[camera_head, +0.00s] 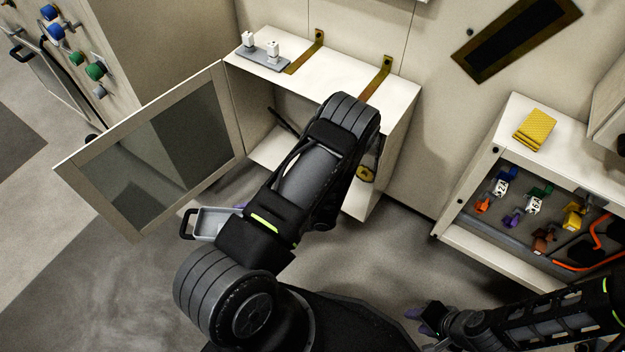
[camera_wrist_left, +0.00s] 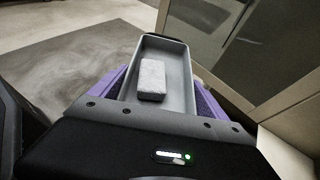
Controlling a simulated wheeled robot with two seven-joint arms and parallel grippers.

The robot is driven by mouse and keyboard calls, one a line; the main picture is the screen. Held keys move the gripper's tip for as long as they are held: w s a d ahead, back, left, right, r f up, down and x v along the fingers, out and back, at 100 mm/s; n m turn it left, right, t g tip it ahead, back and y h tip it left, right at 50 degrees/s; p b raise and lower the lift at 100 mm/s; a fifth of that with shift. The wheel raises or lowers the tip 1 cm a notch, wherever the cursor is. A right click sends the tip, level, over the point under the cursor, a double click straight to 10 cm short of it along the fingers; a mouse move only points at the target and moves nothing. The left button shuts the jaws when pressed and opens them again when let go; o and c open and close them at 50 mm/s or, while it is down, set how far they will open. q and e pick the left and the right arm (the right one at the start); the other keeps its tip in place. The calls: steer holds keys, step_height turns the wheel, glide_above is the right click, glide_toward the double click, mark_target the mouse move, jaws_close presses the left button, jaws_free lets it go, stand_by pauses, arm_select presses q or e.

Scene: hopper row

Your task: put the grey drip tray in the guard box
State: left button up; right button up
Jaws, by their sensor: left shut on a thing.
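The grey drip tray (camera_head: 217,222) is left of my left forearm in the head view, its dark handle pointing left. It also fills the middle of the left wrist view (camera_wrist_left: 184,75), with a light grey block (camera_wrist_left: 152,79) inside. My left gripper (camera_wrist_left: 160,100) is shut on the tray, purple fingers along both sides; in the head view my arm mostly hides it. A white cabinet, apparently the guard box (camera_head: 398,115), has its windowed door (camera_head: 150,150) swung open to the left. My arm covers much of its interior. My right gripper (camera_head: 425,330) is low right, fingers apart and empty.
A grey plate (camera_head: 262,60) with two white pieces lies on the cabinet top, near brass brackets (camera_head: 387,66). At right, an open cabinet (camera_head: 470,200) holds several coloured padlocks and tags, with a yellow cloth (camera_head: 535,129) on top. Clear floor (camera_head: 385,255) lies between the cabinets.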

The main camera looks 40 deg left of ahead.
arm_select(q)
steer(key=w+f+m+t+y+b, duration=0.1)
steer(key=w+f+m+t+b, duration=0.4)
steer(key=w+f+m+t, duration=0.5)
steer(key=w+f+t, duration=0.1)
steer(key=w, duration=0.3)
steer(key=shift+d+t, duration=0.3)
steer(key=shift+t, duration=0.1)
steer(key=shift+f, duration=0.1)
steer(key=w+b, duration=0.4)
steer(key=w, duration=0.8)
steer(key=shift+w+a+f+b, duration=0.15)
steer(key=shift+w+b, duration=0.1)
steer(key=shift+b, duration=0.15)
steer(key=shift+w, duration=0.5)
